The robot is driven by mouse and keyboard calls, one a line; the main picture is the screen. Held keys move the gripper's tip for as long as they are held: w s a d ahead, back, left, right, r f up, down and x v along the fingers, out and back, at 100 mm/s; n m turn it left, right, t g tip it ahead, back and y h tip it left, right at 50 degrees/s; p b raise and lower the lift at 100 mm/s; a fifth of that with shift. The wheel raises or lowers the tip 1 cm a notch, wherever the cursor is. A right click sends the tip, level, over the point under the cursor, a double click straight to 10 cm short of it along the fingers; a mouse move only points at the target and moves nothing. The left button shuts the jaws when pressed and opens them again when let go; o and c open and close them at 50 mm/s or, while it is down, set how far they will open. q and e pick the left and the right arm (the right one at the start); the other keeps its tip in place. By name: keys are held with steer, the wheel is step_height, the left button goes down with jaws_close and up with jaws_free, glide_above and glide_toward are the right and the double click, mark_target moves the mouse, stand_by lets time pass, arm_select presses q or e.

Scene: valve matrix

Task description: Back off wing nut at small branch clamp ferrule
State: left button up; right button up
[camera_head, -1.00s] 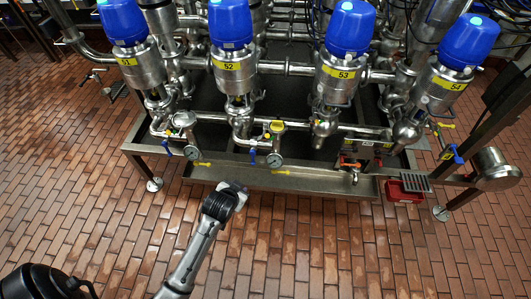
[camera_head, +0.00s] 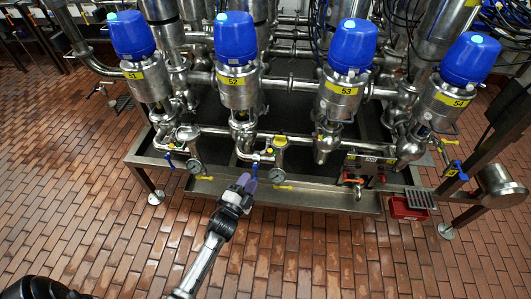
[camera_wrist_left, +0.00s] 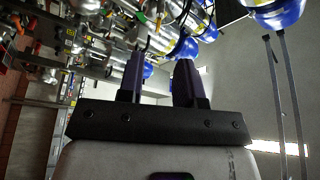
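My left gripper (camera_head: 246,182) reaches up from the bottom of the head view, in front of the steel tray's front edge below valve 52. The wing nut and the clamp ferrule are too small to tell apart from the other fittings. The fingertips overlap the branch area in the head view; I cannot tell whether they touch. My right gripper is not in view.
Blue-topped valves 51 (camera_head: 131,35), 52 (camera_head: 235,37), 53 (camera_head: 350,45) and 54 (camera_head: 470,58) stand in a row behind. A steel tray (camera_head: 310,197) runs along the front. The brick floor (camera_head: 90,220) in front is clear.

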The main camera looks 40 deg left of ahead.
mark_target(266, 151)
arm_select(q)
steer(key=b+x, duration=0.2)
steer(key=x, duration=1)
steer(key=shift+w+a, duration=0.1)
steer(key=shift+w, duration=0.25)
steer(key=shift+c, duration=0.2)
jaws_close()
